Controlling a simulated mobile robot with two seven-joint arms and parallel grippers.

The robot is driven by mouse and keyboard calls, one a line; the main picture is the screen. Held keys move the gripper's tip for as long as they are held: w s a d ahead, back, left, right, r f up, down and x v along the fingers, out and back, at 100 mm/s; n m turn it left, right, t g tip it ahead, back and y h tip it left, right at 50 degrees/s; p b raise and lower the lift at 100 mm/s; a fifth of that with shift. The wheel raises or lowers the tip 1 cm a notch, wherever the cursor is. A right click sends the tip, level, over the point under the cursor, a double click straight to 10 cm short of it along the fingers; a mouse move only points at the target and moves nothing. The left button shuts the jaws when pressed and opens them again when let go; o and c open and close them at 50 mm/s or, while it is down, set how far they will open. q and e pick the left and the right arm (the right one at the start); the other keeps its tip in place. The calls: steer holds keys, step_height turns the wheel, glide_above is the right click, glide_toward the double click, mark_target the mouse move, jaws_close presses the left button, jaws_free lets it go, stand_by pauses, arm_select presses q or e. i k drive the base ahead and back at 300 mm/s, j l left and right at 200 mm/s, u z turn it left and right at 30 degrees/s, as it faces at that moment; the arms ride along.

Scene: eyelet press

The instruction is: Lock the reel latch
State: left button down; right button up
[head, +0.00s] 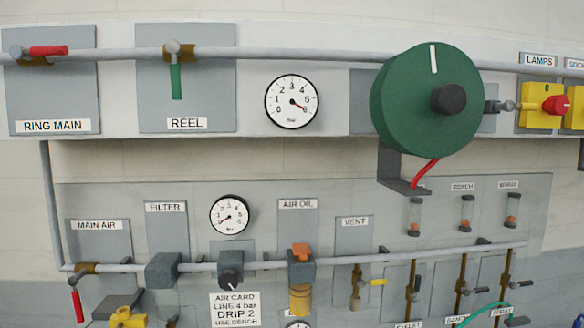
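The hose reel is a large green drum (410,112) at the upper right in the head view. A white line on its rim points straight up. A black round knob (449,99) sits at its front centre, and a red hose end (425,173) hangs below beside a dark grey bracket (397,172). I cannot make out which part is the latch or how it is set. The valve over the REEL label has a green lever (176,81) hanging straight down. Neither of my grippers shows in this view.
The RING MAIN valve has a red lever (49,50) lying sideways along the pipe. A gauge (292,101) hangs left of the reel. A yellow LAMPS switch (542,107) with a red knob is to its right. A lower panel (262,192) carries pipes and several valves.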

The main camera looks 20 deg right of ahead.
mark_target(509, 106)
steer(key=z, duration=1.65)
